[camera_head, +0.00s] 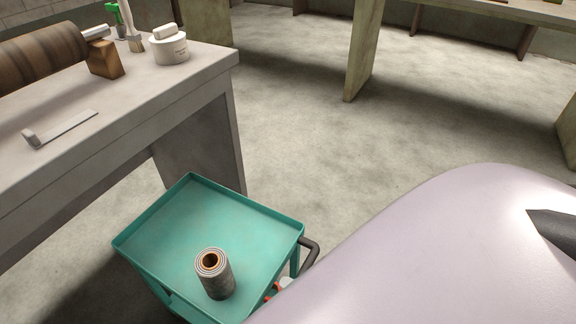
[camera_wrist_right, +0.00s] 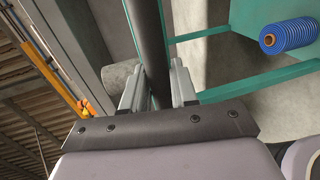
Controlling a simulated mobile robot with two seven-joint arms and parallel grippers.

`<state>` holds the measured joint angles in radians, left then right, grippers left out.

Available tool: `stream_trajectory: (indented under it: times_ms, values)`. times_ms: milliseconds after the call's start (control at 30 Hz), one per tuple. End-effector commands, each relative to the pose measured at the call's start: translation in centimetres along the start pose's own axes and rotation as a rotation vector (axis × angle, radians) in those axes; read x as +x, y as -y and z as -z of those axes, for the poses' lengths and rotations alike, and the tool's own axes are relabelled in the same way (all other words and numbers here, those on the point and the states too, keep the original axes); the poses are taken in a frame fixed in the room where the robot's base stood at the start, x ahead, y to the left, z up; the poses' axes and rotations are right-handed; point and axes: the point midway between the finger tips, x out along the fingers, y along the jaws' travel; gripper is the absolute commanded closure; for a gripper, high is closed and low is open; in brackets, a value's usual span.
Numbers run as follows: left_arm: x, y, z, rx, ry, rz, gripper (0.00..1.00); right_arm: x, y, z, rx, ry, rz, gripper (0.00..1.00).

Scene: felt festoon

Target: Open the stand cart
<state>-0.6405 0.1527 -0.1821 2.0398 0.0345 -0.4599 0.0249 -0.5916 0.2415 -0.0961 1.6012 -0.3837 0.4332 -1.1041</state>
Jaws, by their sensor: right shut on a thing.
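The cart is a teal metal stand with a raised-rim top tray (camera_head: 165,225), in the lower middle of the head view. A dark curved handle (camera_head: 313,252) sticks out from its right side. In the right wrist view, my right gripper (camera_wrist_right: 157,85) has its two fingers on either side of a dark bar (camera_wrist_right: 148,35), which looks like this handle, and is shut on it. Teal cart frame (camera_wrist_right: 215,35) shows just beyond. In the head view my pale right arm covers the lower right and hides the gripper's hold. My left gripper is in neither view.
A grey roll (camera_head: 214,275) stands on the tray. A blue ribbed spool (camera_wrist_right: 288,36) shows by the cart frame. A grey workbench (camera_head: 190,85) stands close at the cart's left, bearing a brown roller (camera_head: 40,60) and a white pot (camera_head: 168,50). Concrete floor (camera_head: 300,130) is open beyond.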

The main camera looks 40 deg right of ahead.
Motion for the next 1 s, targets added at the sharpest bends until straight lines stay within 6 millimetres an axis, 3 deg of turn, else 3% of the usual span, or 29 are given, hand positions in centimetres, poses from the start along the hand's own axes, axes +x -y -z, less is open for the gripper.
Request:
stream_trajectory:
  times_ms: [367,400,433,767,1000]
  values:
    - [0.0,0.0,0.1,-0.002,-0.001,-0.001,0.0,-0.1,0.0,0.0,0.001,0.001,0.0,1.0]
    - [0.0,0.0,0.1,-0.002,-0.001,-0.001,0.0,-0.1,0.1,0.0,0.001,0.001,0.001,0.62]
    - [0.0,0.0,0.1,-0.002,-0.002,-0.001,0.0,-0.1,0.1,0.0,0.001,0.001,0.001,0.53]
    - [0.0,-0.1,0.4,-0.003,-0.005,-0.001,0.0,-0.3,0.0,0.0,0.001,0.001,0.001,0.53]
    - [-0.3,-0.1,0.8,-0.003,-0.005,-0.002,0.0,-3.3,0.0,0.0,0.001,0.001,0.004,0.53]
